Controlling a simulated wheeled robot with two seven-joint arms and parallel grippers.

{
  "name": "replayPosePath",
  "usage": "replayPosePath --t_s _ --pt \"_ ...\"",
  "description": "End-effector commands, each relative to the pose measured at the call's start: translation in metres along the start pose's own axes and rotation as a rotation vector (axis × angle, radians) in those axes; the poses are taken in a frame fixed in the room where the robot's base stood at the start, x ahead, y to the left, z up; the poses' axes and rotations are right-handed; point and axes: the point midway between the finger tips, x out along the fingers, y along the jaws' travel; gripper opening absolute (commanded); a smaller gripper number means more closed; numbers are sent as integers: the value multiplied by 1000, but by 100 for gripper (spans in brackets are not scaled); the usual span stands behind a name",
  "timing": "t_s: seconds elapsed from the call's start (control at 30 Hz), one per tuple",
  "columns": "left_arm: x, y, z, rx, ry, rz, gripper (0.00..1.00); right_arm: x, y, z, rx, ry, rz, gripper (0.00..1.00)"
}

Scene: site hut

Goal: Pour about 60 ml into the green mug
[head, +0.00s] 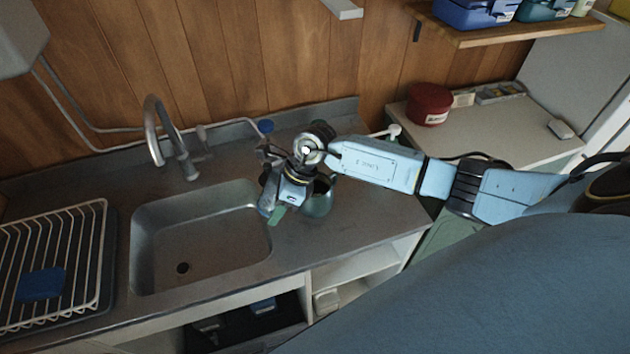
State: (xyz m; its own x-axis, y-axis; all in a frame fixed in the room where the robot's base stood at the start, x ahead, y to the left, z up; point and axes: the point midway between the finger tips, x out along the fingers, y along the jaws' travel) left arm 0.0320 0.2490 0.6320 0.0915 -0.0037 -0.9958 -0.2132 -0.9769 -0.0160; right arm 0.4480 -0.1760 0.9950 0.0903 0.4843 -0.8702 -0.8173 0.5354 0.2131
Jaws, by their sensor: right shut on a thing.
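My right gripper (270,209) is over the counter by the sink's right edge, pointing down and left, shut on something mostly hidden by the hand. A small green patch (277,216) shows at its fingertips; I cannot tell what it belongs to. A rounded grey-green vessel (321,204) with a dark opening shows just right of the hand, partly covered by the wrist. I cannot tell whether it is held or stands on the counter. No whole green mug can be made out. No liquid is visible. My left gripper is out of view.
The sink (200,240) lies left of the hand, with a tap (165,140) behind it. A white dish rack (60,250) holding a blue item (40,285) is far left. A red tin (429,104) stands on the right side surface. The front counter right of the sink looks clear.

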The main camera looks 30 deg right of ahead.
Motion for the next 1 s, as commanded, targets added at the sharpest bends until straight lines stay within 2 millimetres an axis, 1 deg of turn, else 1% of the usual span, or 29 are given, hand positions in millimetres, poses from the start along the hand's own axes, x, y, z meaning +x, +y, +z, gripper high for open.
replayPosePath --t_s 0.03,0.13,0.23,0.5,0.7,1.0 --pt "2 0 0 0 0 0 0 8 0 2 -6 28 -17 3" --pt "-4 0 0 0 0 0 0 15 2 7 -10 101 -57 3" --pt "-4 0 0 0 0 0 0 25 4 9 -12 178 -96 3" --pt "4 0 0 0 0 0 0 49 6 12 -15 371 -197 3" --pt "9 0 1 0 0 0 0 56 7 13 -16 448 -237 3" --pt "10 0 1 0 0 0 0 57 8 13 -15 468 -247 3"
